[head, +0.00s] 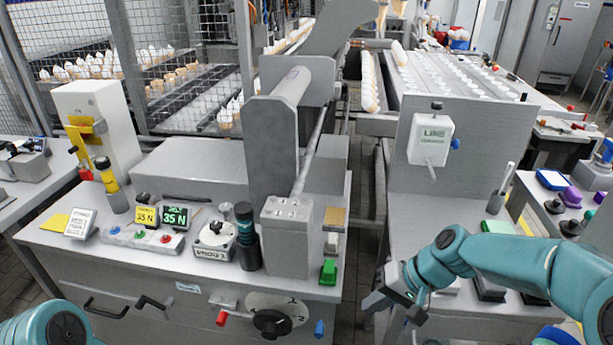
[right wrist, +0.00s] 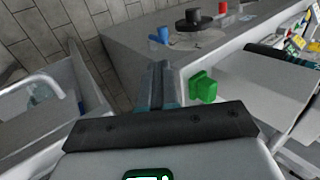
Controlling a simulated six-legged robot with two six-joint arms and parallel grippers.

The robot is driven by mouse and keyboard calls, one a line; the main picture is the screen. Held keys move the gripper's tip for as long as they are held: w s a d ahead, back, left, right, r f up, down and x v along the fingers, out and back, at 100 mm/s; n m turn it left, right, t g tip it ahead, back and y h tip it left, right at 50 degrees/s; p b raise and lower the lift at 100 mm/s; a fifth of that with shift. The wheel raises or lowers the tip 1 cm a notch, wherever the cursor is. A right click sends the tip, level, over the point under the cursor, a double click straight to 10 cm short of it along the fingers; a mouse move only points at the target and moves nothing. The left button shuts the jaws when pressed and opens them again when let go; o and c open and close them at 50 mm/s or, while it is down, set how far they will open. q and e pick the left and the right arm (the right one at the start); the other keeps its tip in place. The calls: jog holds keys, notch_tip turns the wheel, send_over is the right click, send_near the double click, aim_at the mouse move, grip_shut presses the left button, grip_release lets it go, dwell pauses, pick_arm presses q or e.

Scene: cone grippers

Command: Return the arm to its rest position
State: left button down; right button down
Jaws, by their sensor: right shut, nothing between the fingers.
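My right arm (head: 500,262) is teal and comes in from the right in the head view. It reaches left across the front of the right-hand bench. My right gripper (head: 378,303) hangs over the gap between the two benches, near the right bench's left edge. In the right wrist view its fingers (right wrist: 157,86) are together with nothing between them, in front of the grey cabinet corner. Whether they touch the cabinet is unclear. Of my left arm, only a teal part (head: 48,325) shows at the bottom left. My left gripper is out of the picture.
The green block also shows beside my fingers in the right wrist view (right wrist: 203,87). A tiled floor gap (head: 358,240) separates the benches.

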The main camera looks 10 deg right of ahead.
jog(key=s+a+f+g+h+p, duration=0.15)
jog(key=s+f+p, duration=0.35)
jog(key=f, duration=0.8)
jog(key=s+a+f, duration=0.2)
jog(key=s+f, duration=0.1)
jog(key=s, duration=0.4)
jog(key=s+a+f+n+h+p, duration=0.1)
jog(key=s+a+f, duration=0.2)
jog(key=s, duration=0.4)
jog(key=shift+s+f, duration=0.25)
jog(key=shift+f, duration=0.05)
